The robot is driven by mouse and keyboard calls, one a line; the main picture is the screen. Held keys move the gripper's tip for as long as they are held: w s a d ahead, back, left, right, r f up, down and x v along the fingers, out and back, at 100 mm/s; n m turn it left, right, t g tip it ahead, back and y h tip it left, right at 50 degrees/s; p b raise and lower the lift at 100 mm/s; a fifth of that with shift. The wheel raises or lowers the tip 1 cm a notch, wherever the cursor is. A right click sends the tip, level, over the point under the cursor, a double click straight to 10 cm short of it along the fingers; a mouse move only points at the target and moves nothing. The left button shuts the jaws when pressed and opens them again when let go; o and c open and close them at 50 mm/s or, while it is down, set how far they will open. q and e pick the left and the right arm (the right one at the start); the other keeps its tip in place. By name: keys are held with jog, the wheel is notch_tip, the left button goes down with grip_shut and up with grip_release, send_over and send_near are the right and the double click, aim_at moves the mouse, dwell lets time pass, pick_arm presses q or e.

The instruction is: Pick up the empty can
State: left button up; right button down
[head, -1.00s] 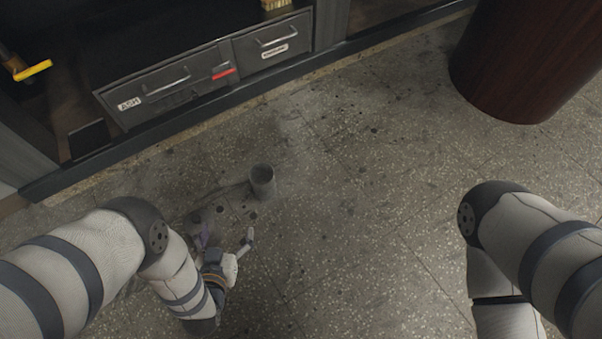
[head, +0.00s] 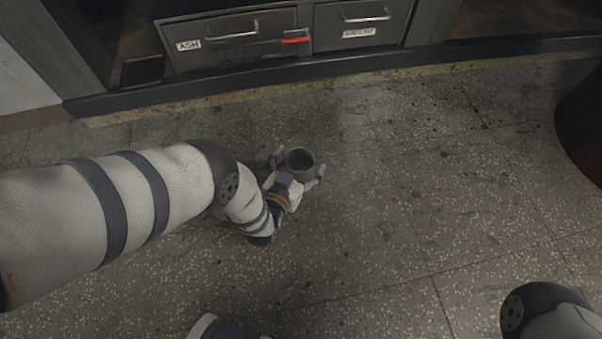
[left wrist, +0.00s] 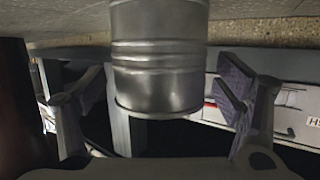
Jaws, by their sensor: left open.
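The empty can (head: 300,160) is a grey open-topped metal cylinder standing upright on the speckled floor in the head view. My left gripper (head: 297,169) is low by the floor, its two fingers spread with one on each side of the can. In the left wrist view, which looks upside down, the ribbed silver can (left wrist: 159,60) fills the middle. The open left fingers (left wrist: 165,88) flank it there with visible gaps on both sides. My right gripper is not in view; only part of my right arm shows at the lower right.
A metal drawer labelled ASH (head: 228,42) and a second labelled drawer (head: 360,22) sit behind the can, above a dark base ledge (head: 220,88). A dark red-brown round body (head: 585,125) stands at the far right. The floor (head: 420,200) right of the can is clear.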

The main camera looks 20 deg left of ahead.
pick_arm(q)
jog(key=c, duration=1.5)
jog(key=shift+r, duration=0.1)
